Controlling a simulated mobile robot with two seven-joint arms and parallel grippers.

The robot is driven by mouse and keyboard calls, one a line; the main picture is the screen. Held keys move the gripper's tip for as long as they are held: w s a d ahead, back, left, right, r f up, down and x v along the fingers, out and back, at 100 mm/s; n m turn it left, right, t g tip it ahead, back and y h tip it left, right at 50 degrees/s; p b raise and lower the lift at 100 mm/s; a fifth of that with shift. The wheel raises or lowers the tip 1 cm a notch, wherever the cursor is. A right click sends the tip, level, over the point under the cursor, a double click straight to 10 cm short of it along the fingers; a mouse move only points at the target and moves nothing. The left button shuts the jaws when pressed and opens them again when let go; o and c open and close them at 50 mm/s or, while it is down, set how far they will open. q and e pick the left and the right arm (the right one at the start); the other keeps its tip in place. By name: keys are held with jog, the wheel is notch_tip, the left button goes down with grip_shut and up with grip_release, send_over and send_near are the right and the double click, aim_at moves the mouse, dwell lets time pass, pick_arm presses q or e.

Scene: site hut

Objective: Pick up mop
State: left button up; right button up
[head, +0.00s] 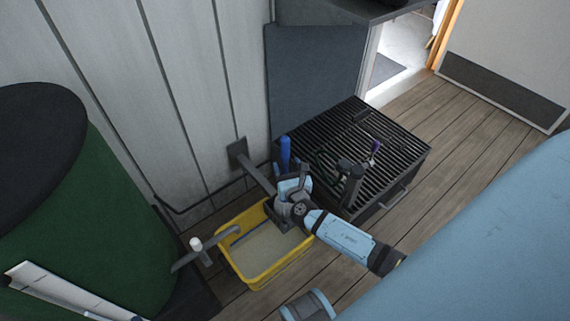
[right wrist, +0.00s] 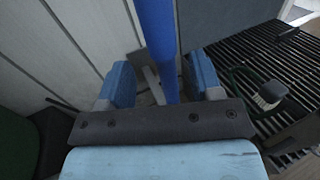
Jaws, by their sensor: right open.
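The mop's blue handle (head: 285,153) stands upright near the wall, beside the slatted dark box. In the right wrist view the blue handle (right wrist: 157,45) runs down between the two blue fingers of my right gripper (right wrist: 160,82). The fingers are apart, with a gap on each side of the handle. In the head view my right gripper (head: 290,182) is at the handle, above the back edge of the yellow tub. The mop's lower end is hidden behind my gripper.
The yellow tub (head: 232,268) stands on the wooden floor. The slatted dark box (head: 398,150) is right of the gripper, with a brush (right wrist: 270,95) on it. A green barrel (head: 100,220) stands at left. The corrugated wall is close behind. Floor is free at right.

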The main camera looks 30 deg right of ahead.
aim_at(284, 152)
jog(key=shift+d+r+b+x, duration=0.1)
jog(key=shift+r+b+x, duration=0.1)
jog(key=shift+x, duration=1.15)
jog(key=shift+d+r+b+x, duration=0.1)
jog(key=shift+r+b+x, duration=0.05)
jog(key=shift+x, duration=1.2)
jog(key=shift+r, duration=0.1)
jog(key=c, duration=1)
